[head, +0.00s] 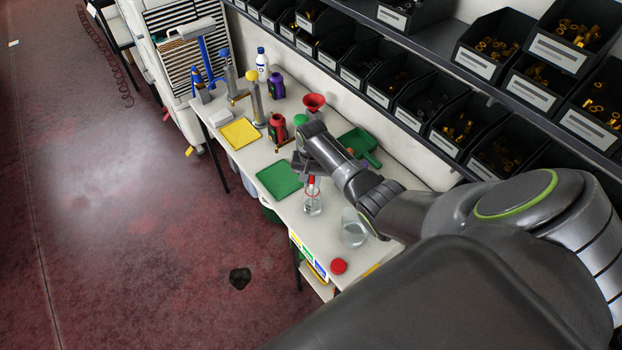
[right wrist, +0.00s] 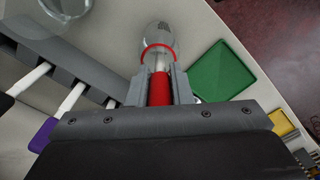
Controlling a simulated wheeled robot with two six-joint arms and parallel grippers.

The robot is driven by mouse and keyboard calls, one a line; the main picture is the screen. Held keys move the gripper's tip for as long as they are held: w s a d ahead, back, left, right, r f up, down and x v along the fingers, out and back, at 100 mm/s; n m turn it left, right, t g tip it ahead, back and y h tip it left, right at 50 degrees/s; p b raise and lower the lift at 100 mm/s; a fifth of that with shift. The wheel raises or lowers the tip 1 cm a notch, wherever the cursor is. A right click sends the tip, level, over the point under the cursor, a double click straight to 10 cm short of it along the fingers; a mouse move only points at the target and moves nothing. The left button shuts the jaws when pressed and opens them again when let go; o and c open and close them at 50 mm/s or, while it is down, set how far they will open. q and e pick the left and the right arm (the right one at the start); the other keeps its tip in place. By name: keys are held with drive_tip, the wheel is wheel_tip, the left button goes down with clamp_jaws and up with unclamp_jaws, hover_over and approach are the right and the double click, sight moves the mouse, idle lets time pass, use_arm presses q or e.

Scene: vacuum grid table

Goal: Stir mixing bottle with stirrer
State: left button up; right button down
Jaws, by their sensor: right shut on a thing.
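The mixing bottle (head: 313,204) is clear glass with a red ring near its neck. It stands upright on the white table, below my right gripper (head: 309,174). It also shows at the top of the right wrist view (right wrist: 158,38). The stirrer (right wrist: 159,90) has a red handle and a pale shaft. My right gripper (right wrist: 159,88) is shut on the red handle, one finger on each side. The shaft points at the bottle's mouth and appears to go into it; its lower end is hard to make out. My left gripper is not in view.
A larger clear beaker (head: 354,232) and a red lid (head: 339,266) are nearby. A green mat (head: 279,177) lies left of the bottle, a green dustpan (head: 358,142) behind. A grey rack (right wrist: 55,70) holds white-shafted tools. Shelved bins (head: 430,95) line the wall.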

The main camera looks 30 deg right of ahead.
drive_tip(key=shift+d, duration=0.15)
drive_tip(key=shift+r, duration=6.7)
drive_tip(key=shift+r, duration=2)
